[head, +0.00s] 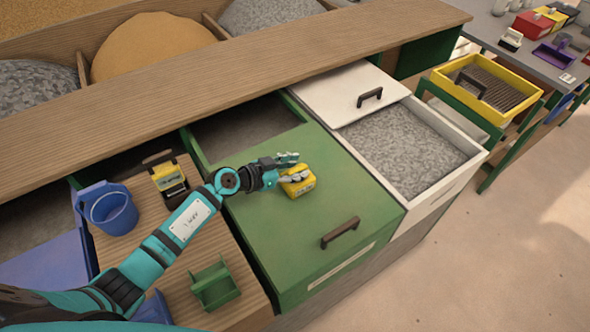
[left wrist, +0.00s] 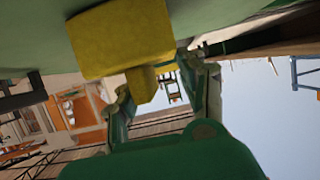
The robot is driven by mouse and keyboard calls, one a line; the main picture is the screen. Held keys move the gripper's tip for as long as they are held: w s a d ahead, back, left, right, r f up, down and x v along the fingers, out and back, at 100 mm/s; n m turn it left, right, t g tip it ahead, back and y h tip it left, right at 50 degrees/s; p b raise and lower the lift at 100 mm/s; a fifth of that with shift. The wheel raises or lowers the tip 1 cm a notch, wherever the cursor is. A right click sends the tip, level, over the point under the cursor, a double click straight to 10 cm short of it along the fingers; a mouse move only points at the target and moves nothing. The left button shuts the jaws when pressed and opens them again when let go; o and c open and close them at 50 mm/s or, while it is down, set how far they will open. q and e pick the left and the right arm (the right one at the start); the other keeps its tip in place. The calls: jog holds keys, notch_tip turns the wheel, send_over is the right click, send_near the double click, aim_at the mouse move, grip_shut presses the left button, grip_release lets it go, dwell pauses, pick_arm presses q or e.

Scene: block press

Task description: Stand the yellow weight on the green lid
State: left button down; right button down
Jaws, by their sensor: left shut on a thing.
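The yellow weight (head: 299,183) is at the middle of the green lid (head: 345,205), towards its left side, and looks upright. My left gripper (head: 290,165) reaches in from the left and is shut on the weight's top part. In the left wrist view the weight (left wrist: 122,40) shows large, with its narrow grip between the fingers of the left gripper (left wrist: 158,85). Its base is close against the green surface there; I cannot tell for certain whether it touches. The lid's dark handle (head: 340,232) is clear of the weight. My right gripper is out of view.
A white bin (head: 435,165) of grey gravel with a white lid (head: 335,95) adjoins on the right. On the left, a wooden board (head: 225,265) bears a blue cup (head: 110,210), another yellow-and-black item (head: 168,177) and a green holder (head: 214,285).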

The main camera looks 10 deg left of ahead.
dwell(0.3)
pick_arm(q)
jog(key=c, duration=0.7)
grip_release()
jog(key=shift+f, duration=0.1)
jog(key=shift+c, duration=0.2)
jog(key=p+v, duration=0.1)
jog(key=v, duration=1.1)
